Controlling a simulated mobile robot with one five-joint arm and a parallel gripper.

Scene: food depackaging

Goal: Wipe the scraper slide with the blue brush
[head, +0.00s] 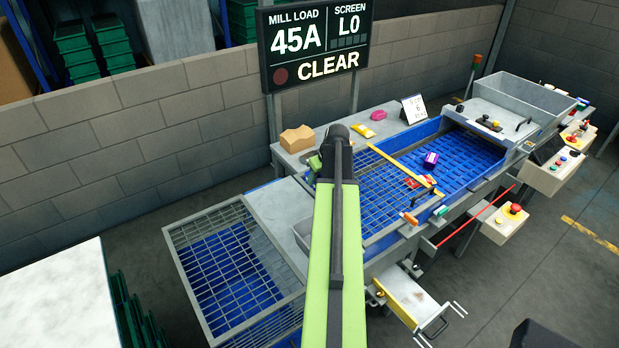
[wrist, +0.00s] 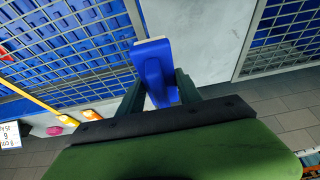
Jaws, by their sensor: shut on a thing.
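My gripper (wrist: 159,88) is shut on the blue brush (wrist: 153,66) in the wrist view. The brush's pale edge points away from me, above a plain grey surface (wrist: 195,35). In the head view my green arm hides the brush, and my gripper's jaws cannot be made out there. A pulled-out pale plate with a yellow edge and brown smears (head: 408,296), low at the machine's front, looks like the scraper slide. It is apart from the brush, and I cannot pick it out in the wrist view.
A blue screen deck with a yellow bar (head: 395,163) carries a purple block (head: 431,160) and a red item. A mesh-covered blue bin (head: 225,262) stands at left. A tan block (head: 297,139) sits on the back ledge. The sign (head: 315,42) reads CLEAR. Floor is open at right.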

